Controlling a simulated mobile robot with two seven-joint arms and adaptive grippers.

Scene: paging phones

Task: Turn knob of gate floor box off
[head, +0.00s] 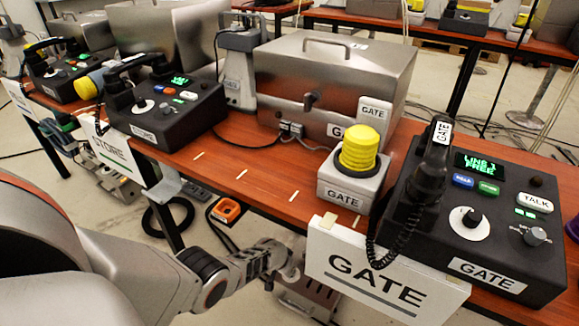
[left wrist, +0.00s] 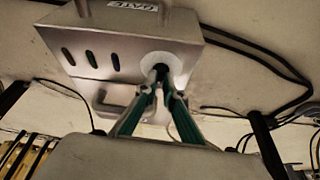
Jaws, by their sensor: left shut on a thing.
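The gate floor box (left wrist: 120,38) is a grey metal box with a GATE label and slots, seen in the left wrist view. Its dark knob (left wrist: 160,71) sits on a round white dial. My left gripper (left wrist: 159,88) is closed around the knob, fingertips at the dial, and they hide part of it. In the head view my left gripper (head: 290,268) reaches down below the table, left of the GATE sign. Part of the grey floor box (head: 318,293) shows beside it, its knob hidden there. My right gripper is not in view.
The red-brown table (head: 235,170) above carries the GATE phone console (head: 470,220), a yellow-topped button box (head: 350,185) and a metal case (head: 330,75). The GATE sign (head: 385,270) hangs at the table's front edge. Dark cables (left wrist: 255,60) run near the floor box.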

